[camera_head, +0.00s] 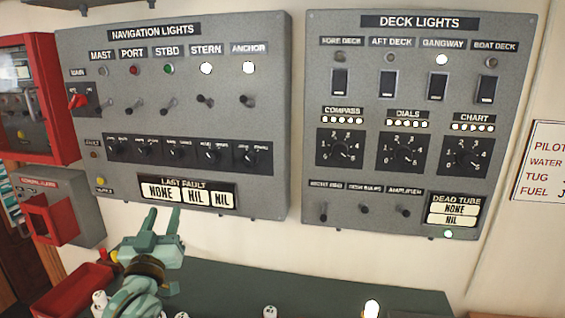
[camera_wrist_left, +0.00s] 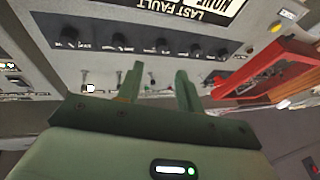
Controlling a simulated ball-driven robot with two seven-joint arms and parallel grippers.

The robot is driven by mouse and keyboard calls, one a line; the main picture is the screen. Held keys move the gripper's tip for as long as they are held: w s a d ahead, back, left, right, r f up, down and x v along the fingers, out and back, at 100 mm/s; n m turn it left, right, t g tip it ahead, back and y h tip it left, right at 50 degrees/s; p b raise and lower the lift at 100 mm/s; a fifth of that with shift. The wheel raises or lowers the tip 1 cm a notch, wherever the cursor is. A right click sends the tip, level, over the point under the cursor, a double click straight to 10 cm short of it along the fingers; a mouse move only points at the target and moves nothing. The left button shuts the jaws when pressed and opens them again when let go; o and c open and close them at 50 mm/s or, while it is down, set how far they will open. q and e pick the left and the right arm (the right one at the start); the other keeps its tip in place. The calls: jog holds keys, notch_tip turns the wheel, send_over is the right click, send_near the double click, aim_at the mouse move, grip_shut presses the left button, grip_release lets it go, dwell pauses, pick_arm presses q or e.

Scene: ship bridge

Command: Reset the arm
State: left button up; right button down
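My left gripper (camera_head: 163,222) is in front of the lower edge of the navigation lights panel (camera_head: 240,120), below its last fault display (camera_head: 181,192). Its two green fingers are apart with nothing between them. In the left wrist view the gripper (camera_wrist_left: 160,82) also shows its fingers spread and empty, with the panel's knobs and switches beyond them. I cannot tell from these views how far the fingertips are from the panel. My right gripper is in neither view.
The deck lights panel (camera_head: 420,115) hangs to the right. A red-framed box (camera_head: 35,100) and a grey box with a red frame (camera_head: 55,215) are on the left. A red tray (camera_head: 72,290), small white pieces (camera_head: 270,312) and a lit bulb (camera_head: 372,308) are on the dark green surface (camera_head: 320,288).

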pick_arm(q)
jog(key=s+f+m+g, duration=0.35)
jog(key=s+f, duration=0.25)
jog(key=f, duration=0.3)
jog(key=s+f+m+g, duration=0.2)
jog(key=s+f+g, duration=0.2)
jog(key=s+f, duration=0.4)
jog(key=s+a+f+m+g+y, duration=0.15)
jog(key=s+f+g, duration=0.25)
jog(key=s, duration=0.5)
jog(key=s+f+m+g+y, duration=0.15)
jog(key=s+f+g, duration=0.25)
jog(key=s, duration=0.5)
jog(key=s+d+f+g+h+b, duration=0.1)
jog(key=s+d+f+h, duration=0.1)
jog(key=f, duration=1.1)
jog(key=s+d+f+g+h, duration=0.1)
jog(key=s+d+f, duration=0.1)
jog(key=f, duration=1.1)
jog(key=s+f+n+g+h+b, duration=0.1)
jog(key=s+f+n+g+h, duration=0.1)
jog(key=s+f, duration=1.6)
jog(key=shift+s+d+n+g, duration=0.2)
jog(key=shift+s+n+g, duration=0.35)
jog(key=shift+s, duration=0.5)
